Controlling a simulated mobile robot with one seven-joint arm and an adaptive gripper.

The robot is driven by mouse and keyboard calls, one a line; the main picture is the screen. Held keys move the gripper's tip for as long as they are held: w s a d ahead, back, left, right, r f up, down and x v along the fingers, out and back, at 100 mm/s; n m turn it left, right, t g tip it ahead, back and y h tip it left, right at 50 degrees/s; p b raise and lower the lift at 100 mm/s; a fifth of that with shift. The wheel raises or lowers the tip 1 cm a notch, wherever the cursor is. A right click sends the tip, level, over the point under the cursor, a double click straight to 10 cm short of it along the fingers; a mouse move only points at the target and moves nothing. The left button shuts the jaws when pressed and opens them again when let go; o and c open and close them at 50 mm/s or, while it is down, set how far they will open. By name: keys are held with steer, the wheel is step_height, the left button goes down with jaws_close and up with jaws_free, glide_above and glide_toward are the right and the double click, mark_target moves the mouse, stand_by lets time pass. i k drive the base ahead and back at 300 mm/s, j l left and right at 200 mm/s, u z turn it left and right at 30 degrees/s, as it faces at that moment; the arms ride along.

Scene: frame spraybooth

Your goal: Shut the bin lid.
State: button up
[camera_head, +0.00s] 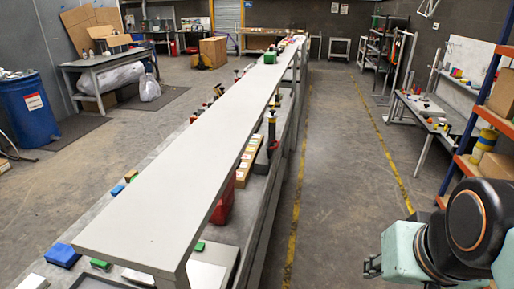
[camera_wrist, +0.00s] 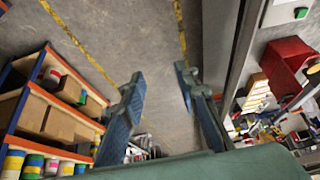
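No bin lid can be made out for certain in either view. A red bin-like container (camera_head: 222,203) sits on the bench under the long grey shelf, partly hidden by it. In the wrist view a red container (camera_wrist: 284,62) shows at the right, tilted in the picture; I cannot tell whether a lid on it is open. My gripper (camera_wrist: 160,88) is open and empty, its two blue-grey fingers well apart over bare floor. In the head view my gripper (camera_head: 373,267) is at the lower right, in the aisle, apart from the bench and the red container.
The long grey shelf (camera_head: 180,170) runs above the cluttered bench. A blue drum (camera_head: 27,108) stands at the far left. An orange and blue rack (camera_wrist: 50,110) with boxes and cans is at the left of the wrist view. The aisle floor (camera_head: 335,170) is clear.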

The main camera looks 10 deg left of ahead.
mark_target(225, 195)
steer(key=u, duration=1)
steer(key=i+l, duration=0.15)
steer(key=l, duration=0.2)
steer(key=i+l+u, duration=0.15)
steer(key=l, duration=0.25)
steer(key=i+l, duration=0.1)
steer(key=l, duration=0.25)
steer(key=i+l+u, duration=0.15)
steer(key=l, duration=0.25)
steer(key=k+j, duration=0.25)
steer(key=j, duration=0.15)
steer(key=i+l, duration=0.3)
steer(key=l, duration=0.15)
